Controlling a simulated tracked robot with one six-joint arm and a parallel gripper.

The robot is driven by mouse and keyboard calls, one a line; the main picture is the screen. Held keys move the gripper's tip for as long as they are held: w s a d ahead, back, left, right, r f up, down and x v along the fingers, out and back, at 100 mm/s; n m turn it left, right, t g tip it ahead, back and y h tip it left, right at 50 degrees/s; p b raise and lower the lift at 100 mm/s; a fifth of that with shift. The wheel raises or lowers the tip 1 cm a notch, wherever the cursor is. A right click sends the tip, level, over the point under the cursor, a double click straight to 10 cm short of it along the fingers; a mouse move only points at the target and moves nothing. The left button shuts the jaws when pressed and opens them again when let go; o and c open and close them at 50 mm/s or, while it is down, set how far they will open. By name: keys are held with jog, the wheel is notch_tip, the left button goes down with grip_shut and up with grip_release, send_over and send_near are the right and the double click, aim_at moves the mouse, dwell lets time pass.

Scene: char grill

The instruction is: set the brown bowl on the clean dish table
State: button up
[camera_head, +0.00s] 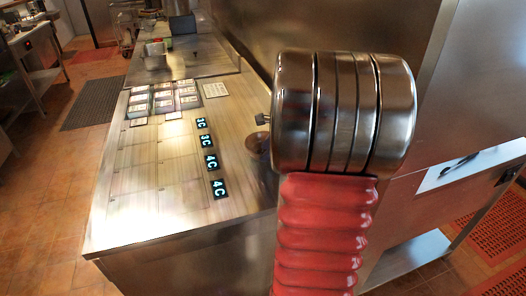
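My arm, with a chrome joint and a red ribbed sleeve, fills the middle right of the head view. I cannot make out my gripper or its fingers. A small brownish rounded shape (257,143) shows at the left edge of my arm, over the steel counter. Most of it is hidden behind the arm, and I cannot tell whether it is the brown bowl. A small dark knob-like part (263,119) sits just above it. I cannot tell which surface is the clean dish table.
A long steel counter (130,215) runs away on the left, with lit number displays (210,160) and several small trays (163,100). A metal container (155,55) stands farther back. A steel wall is behind my arm. Tiled floor (50,195) is open at left.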

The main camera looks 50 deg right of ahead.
jog(key=shift+x, duration=2.6)
jog(key=shift+d, duration=0.2)
jog(key=shift+c, duration=0.3)
grip_shut()
